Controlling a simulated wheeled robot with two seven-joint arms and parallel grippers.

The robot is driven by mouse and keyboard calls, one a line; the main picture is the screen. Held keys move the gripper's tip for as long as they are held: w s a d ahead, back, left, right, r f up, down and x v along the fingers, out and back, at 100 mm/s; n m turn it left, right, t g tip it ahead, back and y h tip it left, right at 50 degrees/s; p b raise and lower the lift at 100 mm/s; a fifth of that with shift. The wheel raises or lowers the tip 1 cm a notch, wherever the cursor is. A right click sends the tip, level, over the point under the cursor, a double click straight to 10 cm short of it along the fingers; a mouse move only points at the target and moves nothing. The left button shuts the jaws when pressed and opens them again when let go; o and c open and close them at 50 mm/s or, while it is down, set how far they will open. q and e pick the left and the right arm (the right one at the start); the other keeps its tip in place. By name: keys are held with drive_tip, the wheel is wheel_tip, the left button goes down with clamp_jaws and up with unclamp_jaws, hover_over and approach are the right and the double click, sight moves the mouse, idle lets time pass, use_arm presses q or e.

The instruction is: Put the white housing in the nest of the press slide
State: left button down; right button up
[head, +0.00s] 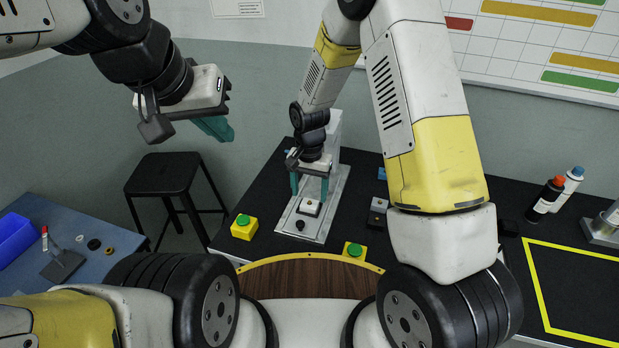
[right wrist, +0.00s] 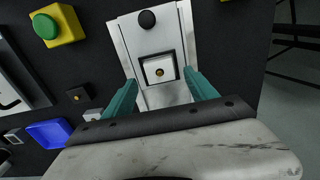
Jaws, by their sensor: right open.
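The white housing (head: 310,207) sits inside the dark square frame of the nest on the press slide (head: 325,217), a long pale metal plate on the dark bench. In the right wrist view the housing (right wrist: 151,70) looks square within the nest's dark rim (right wrist: 174,59), with a brass-coloured round centre. My right gripper (head: 310,187) is open above the slide, close to the housing. In the right wrist view its teal fingers (right wrist: 161,90) stand apart, the housing beyond and between their tips, not touching it. My left gripper (head: 215,127) is raised at upper left, away from the bench; its jaw gap is hidden.
A black knob (head: 300,225) is at the slide's near end. Yellow boxes with green buttons stand left (head: 244,228) and at the front edge (head: 355,251). A black stool (head: 165,175) and a blue bin (head: 17,238) are left. Bottles (head: 545,200) stand right, behind a yellow-outlined area.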

wheel_tip(320, 180, up, 9)
wheel_tip(320, 180, up, 16)
drive_tip(key=n+t+y, duration=0.2)
drive_tip(key=t, duration=0.1)
hover_over(310, 201)
drive_tip(key=s+d, duration=0.7)
drive_tip(key=d, duration=0.1)
drive_tip(key=s+d+r+n+t, duration=0.1)
drive_tip(key=s+d+r, duration=0.2)
drive_tip(key=s, duration=0.3)
drive_tip(key=s+d+r+n+t, duration=0.1)
drive_tip(key=s+d+r+t, duration=0.1)
drive_tip(key=s, duration=0.4)
wheel_tip(310, 201, up, 2)
drive_tip(key=shift+s+d+r, duration=0.15)
drive_tip(key=shift+s+d, duration=0.25)
drive_tip(key=shift+d, duration=0.15)
